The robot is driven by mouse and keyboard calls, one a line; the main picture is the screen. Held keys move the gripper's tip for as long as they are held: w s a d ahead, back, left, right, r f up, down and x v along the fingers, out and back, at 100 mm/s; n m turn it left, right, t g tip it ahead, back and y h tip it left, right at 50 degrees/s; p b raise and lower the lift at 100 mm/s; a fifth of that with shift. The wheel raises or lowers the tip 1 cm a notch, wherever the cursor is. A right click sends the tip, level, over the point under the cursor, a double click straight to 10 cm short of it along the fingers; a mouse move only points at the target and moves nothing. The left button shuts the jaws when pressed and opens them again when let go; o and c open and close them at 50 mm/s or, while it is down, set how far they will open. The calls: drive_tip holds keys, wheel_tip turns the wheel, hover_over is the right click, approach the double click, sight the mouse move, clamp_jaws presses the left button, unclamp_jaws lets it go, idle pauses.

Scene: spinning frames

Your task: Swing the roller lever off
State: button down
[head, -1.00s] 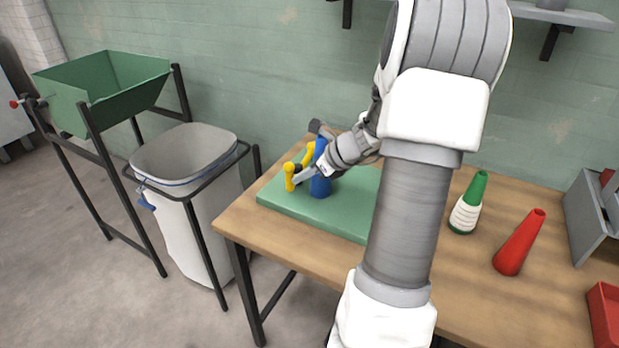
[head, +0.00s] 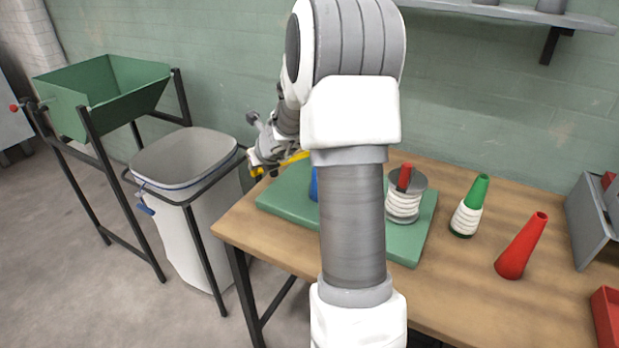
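The roller lever (head: 296,158) is yellow and sits at the back left of a green base plate (head: 416,238) on the table. My arm hides much of it; a yellow bar and a small yellow end beside my gripper show. A blue post (head: 314,186) on the plate is mostly hidden behind my arm. My gripper (head: 256,165) is at the left end of the yellow lever, close to or touching it. Its fingers are too small and covered to tell open from shut.
A spool of white yarn with a red core (head: 403,205) stands on the plate's right. A green-and-white cone (head: 469,208) and a red cone (head: 522,246) stand to the right. A lined bin (head: 190,200) and a green hopper (head: 100,92) stand left of the table.

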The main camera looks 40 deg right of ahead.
drive_tip(key=shift+w+a+r, duration=0.2)
drive_tip(key=shift+w, duration=0.15)
idle(0.3)
drive_tip(key=shift+s, duration=0.1)
